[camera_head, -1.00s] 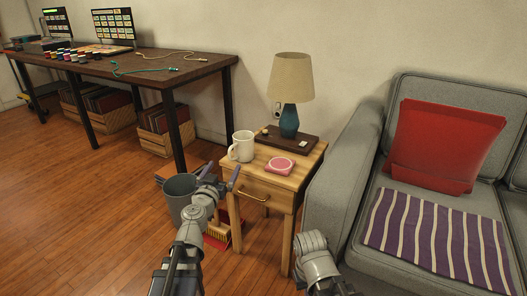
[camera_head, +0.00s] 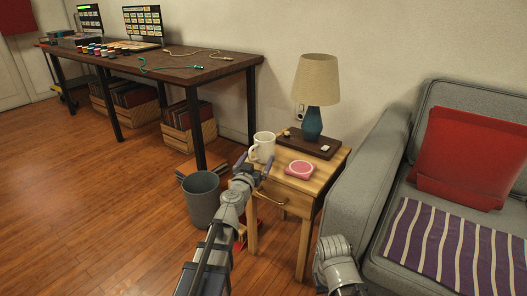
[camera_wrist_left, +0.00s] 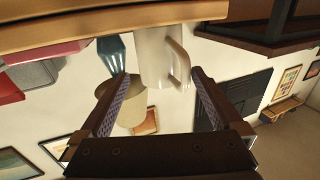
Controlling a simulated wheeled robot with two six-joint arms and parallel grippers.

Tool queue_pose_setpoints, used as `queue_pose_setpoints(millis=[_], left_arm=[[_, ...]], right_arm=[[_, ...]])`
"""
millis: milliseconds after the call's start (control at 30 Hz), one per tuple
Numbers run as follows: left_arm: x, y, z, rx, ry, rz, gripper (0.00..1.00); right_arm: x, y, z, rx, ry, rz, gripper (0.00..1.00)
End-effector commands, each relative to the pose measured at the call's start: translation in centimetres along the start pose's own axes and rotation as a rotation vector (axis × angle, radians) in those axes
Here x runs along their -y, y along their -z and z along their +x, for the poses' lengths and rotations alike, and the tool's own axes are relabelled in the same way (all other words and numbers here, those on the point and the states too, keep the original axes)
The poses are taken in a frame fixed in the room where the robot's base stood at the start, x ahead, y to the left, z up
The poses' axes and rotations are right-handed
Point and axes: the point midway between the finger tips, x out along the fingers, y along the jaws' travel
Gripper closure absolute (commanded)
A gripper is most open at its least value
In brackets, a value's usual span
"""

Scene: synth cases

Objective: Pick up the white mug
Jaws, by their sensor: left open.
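A pink coaster (camera_head: 300,169) lies right of the mug. A grey bin (camera_head: 202,203) stands on the floor left of the side table. A grey sofa (camera_head: 345,200) is close on the right.

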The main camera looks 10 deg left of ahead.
Motion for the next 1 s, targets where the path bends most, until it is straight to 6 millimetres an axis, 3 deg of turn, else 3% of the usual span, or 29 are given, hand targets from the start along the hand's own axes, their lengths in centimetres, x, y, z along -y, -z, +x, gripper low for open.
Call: queue_pose_setpoints(millis=[400, 667, 1000], left_arm=[[0.2, 0.0, 4.5, 0.0, 0.005, 0.0, 0.0], [0.2, 0.0, 4.7, 0.0, 0.006, 0.0, 0.0], [0.2, 0.0, 4.7, 0.0, 0.005, 0.0, 0.36]], right_arm=[[0.0, 0.0, 0.0, 0.0, 0.0, 0.0, 1.0], [0.0, 0.0, 0.0, 0.0, 0.0, 0.0, 1.0], [0.0, 0.0, 0.0, 0.0, 0.0, 0.0, 1.0]])
